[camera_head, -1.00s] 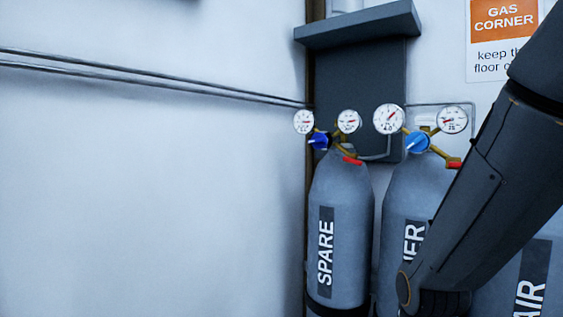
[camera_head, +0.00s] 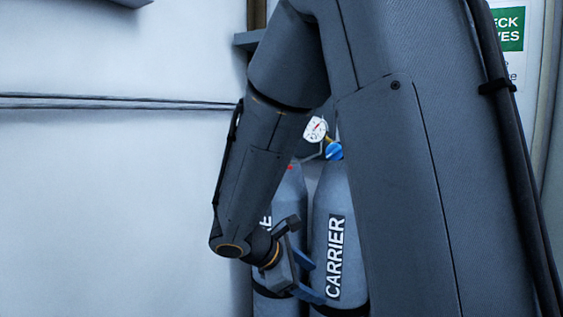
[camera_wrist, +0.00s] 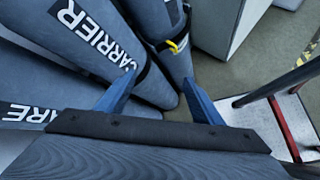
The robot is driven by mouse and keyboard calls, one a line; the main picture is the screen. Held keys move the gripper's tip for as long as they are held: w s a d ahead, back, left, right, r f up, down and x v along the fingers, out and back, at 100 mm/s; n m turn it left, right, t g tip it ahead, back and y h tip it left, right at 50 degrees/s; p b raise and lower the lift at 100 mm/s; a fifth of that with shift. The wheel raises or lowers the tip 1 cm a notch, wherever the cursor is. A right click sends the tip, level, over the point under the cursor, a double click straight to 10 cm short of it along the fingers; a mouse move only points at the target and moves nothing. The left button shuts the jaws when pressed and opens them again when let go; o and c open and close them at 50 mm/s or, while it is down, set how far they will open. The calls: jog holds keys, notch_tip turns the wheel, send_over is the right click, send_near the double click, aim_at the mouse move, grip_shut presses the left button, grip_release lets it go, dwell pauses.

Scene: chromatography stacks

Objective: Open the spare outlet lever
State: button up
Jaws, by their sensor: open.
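The grey spare cylinder (camera_head: 292,188) stands beside the carrier cylinder (camera_head: 346,190) in the head view, mostly behind my arm. A small red bit (camera_head: 290,167) at its top is likely the spare outlet lever; its shape and position cannot be told. The spare regulator and gauges are hidden by my arm. My gripper (camera_head: 316,278) is open and empty, low in front of the two cylinders, well below the red bit. In the wrist view, my gripper's blue fingers (camera_wrist: 157,80) spread near the carrier cylinder (camera_wrist: 100,45); the spare cylinder (camera_wrist: 65,115) shows at left, without its lever.
The wrist view shows another strapped cylinder (camera_wrist: 165,45), grey floor (camera_wrist: 215,75) and a red-edged white object (camera_wrist: 240,118) at right.

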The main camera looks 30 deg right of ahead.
jog(key=w+a+r+n+t+h+p, duration=0.25)
jog(key=w+r+n+t, duration=0.25)
jog(key=w+r, duration=0.55)
jog(key=w+a+r+n+t+h+p, duration=0.15)
jog(key=w+r+n+t+p, duration=0.45)
jog(key=r, duration=0.7)
jog(key=w+d+m+g, duration=0.1)
jog(key=w+d, duration=0.4)
jog(key=d, duration=0.2)
jog(key=shift+w+f+h+p, duration=0.3)
jog(key=shift+h+p, duration=0.1)
